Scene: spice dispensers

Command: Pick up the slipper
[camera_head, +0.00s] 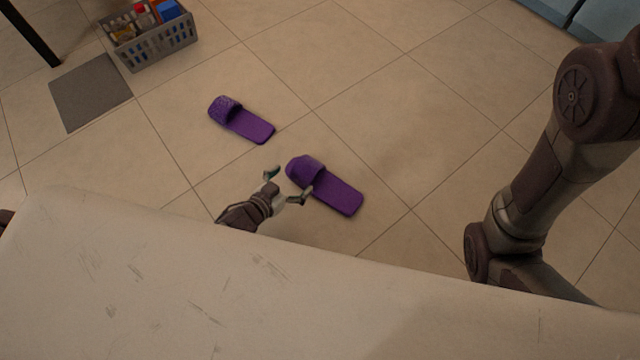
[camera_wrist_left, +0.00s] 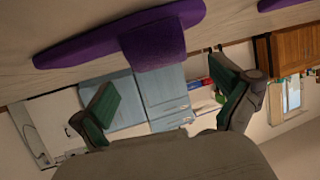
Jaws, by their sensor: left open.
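Two purple slippers lie on the tiled floor in the head view. The nearer slipper (camera_head: 335,193) lies right beside my left gripper (camera_head: 287,184), which is open and empty. One finger of it overlaps this slipper's edge in the picture; I cannot tell whether they touch. The farther slipper (camera_head: 245,122) lies up and to the left, apart from the gripper. In the left wrist view, a purple slipper (camera_wrist_left: 155,42) spans the top, beyond the open fingers of the left gripper (camera_wrist_left: 166,105). My right arm shows at the right of the head view, but its gripper is out of view.
A grey basket (camera_head: 160,45) with bottles and boxes stands at the upper left, near a dark grey mat (camera_head: 90,92). A dark leg (camera_head: 30,33) stands at the far left. The floor (camera_head: 400,110) right of the slippers is clear.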

